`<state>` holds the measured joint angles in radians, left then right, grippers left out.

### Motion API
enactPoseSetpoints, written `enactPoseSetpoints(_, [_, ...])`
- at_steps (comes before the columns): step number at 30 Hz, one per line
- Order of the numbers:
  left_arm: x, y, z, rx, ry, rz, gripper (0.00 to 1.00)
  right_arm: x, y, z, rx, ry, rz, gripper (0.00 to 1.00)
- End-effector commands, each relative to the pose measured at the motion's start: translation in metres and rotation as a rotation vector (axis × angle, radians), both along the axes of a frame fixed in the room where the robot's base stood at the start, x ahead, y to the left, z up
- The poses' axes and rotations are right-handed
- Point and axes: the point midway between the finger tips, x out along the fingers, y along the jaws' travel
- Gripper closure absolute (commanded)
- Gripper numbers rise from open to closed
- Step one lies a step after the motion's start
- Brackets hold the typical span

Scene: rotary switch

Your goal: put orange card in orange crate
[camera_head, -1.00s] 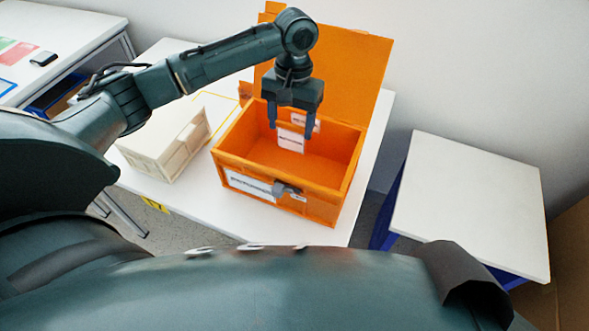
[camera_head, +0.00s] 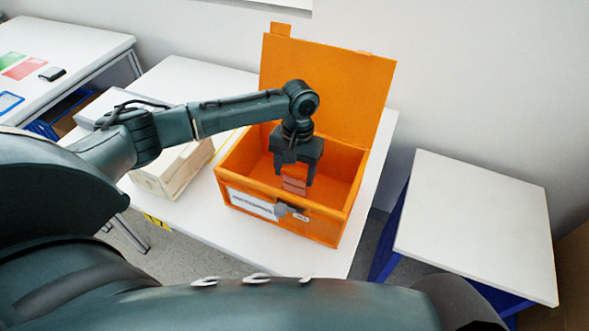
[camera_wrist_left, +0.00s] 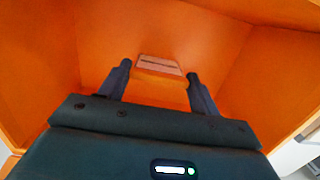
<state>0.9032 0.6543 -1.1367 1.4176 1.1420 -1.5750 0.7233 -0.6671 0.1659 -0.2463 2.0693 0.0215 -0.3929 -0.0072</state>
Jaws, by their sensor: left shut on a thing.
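The orange crate (camera_head: 328,230) stands on a white table with its lid (camera_head: 325,85) raised at the back and its top open. My left gripper (camera_head: 294,177) points down inside the crate opening. It is shut on the orange card (camera_head: 294,187), which hangs between the fingertips and looks reddish in the head view. In the left wrist view the card (camera_wrist_left: 157,79) shows a pale label with dark print between the two fingers, against the crate's orange walls. I cannot tell whether the card touches the crate floor. My right gripper is not in view.
A cream box (camera_head: 170,172) stands left of the crate, partly behind my arm. A table (camera_head: 100,45) at far left bears green and red cards and a black object (camera_head: 52,74). A bare white-topped table (camera_head: 475,220) stands to the right.

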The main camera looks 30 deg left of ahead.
Motion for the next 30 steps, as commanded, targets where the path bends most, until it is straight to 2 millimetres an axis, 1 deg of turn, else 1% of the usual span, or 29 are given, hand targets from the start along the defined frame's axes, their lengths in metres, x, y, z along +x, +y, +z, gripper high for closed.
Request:
enactPoseSetpoints(2, [0.000,0.000,-0.002,0.000,0.001,0.000,0.58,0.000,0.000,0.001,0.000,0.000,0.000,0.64])
enactPoseSetpoints(3, [0.000,0.000,-0.002,0.000,0.000,-0.001,0.35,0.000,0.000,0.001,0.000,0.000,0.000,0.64])
enactPoseSetpoints(10, [0.000,0.000,-0.002,0.000,0.000,0.000,0.16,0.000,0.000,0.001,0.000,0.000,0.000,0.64])
enactPoseSetpoints(17, [0.000,0.000,-0.002,0.000,0.000,0.000,0.15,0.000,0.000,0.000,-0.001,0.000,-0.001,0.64])
enactPoseSetpoints(20, [0.001,0.000,0.003,-0.001,-0.001,0.001,0.15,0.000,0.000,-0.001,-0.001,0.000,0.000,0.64])
enactPoseSetpoints(23, [0.003,0.000,0.016,-0.002,-0.002,0.000,0.15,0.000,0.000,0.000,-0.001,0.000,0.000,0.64])
enactPoseSetpoints(26, [0.005,0.000,0.036,-0.002,-0.004,0.001,0.15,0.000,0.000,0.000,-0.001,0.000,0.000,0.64])
enactPoseSetpoints(30, [0.009,0.000,0.067,-0.002,-0.003,0.000,0.15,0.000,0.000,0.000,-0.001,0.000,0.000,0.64])
